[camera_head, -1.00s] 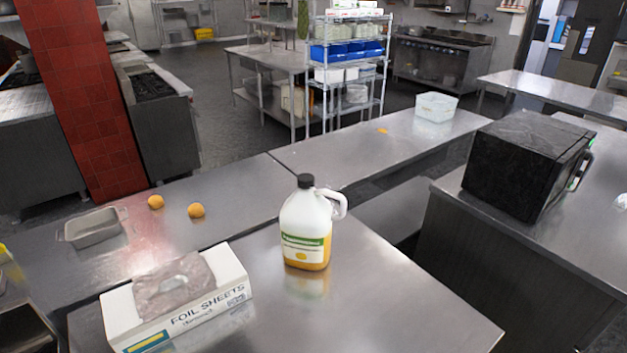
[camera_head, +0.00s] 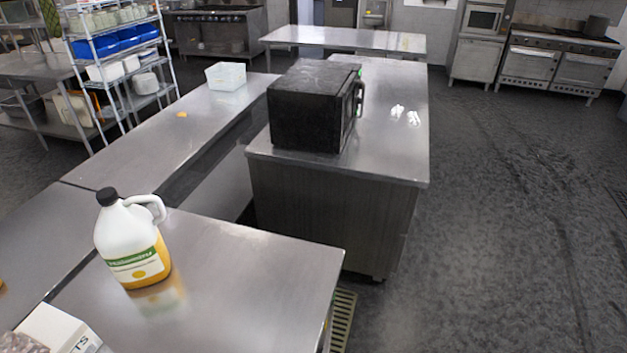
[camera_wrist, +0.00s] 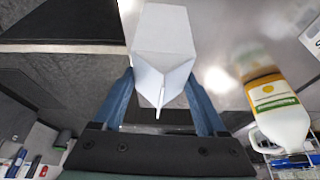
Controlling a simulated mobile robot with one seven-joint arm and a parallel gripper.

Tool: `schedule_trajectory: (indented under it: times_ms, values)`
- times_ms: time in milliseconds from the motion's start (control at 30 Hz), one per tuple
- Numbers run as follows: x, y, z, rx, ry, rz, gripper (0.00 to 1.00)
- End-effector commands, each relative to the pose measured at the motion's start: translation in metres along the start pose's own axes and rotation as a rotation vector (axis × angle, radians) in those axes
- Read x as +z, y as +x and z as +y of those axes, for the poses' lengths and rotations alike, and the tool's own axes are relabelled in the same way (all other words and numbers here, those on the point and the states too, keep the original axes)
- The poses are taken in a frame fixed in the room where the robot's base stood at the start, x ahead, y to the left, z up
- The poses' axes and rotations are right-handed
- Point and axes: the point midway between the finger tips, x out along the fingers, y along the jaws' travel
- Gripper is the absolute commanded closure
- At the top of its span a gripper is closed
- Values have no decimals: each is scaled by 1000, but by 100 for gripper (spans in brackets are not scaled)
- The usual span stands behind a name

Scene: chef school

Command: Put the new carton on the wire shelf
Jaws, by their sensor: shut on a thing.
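A plain white gable-top carton (camera_wrist: 163,45) is in my gripper (camera_wrist: 160,82) in the wrist view. The blue fingers are shut on its two sides, near the folded top. The head view shows neither the carton nor my gripper. The wire shelf (camera_head: 116,56) stands at the far upper left of the head view, beyond the counters. Blue bins and white containers sit on its tiers, and its top is cut off by the frame.
A juice jug (camera_head: 131,243) stands on the near steel counter (camera_head: 235,285); it also shows in the wrist view (camera_wrist: 275,105). A foil sheets box (camera_head: 58,330) is partly in frame. A black microwave (camera_head: 305,115) and a clear tub (camera_head: 226,76) sit on other counters. Open floor (camera_head: 500,220) lies right.

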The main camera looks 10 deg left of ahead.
Motion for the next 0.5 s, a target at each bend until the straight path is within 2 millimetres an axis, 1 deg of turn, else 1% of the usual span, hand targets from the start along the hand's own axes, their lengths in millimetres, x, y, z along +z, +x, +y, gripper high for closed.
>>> schedule_trajectory:
  times_ms: [33,100,267,300,333,467,500]
  values:
    - [-6,-15,0,-1,1,2,100]
    - [-11,-26,0,0,1,1,100]
    - [-18,-43,0,-1,1,2,100]
    - [-16,-39,0,1,0,0,100]
    - [-16,-26,6,3,-2,-5,100]
    - [-21,4,23,-2,-26,-18,100]
    - [-23,14,29,-4,-34,-21,100]
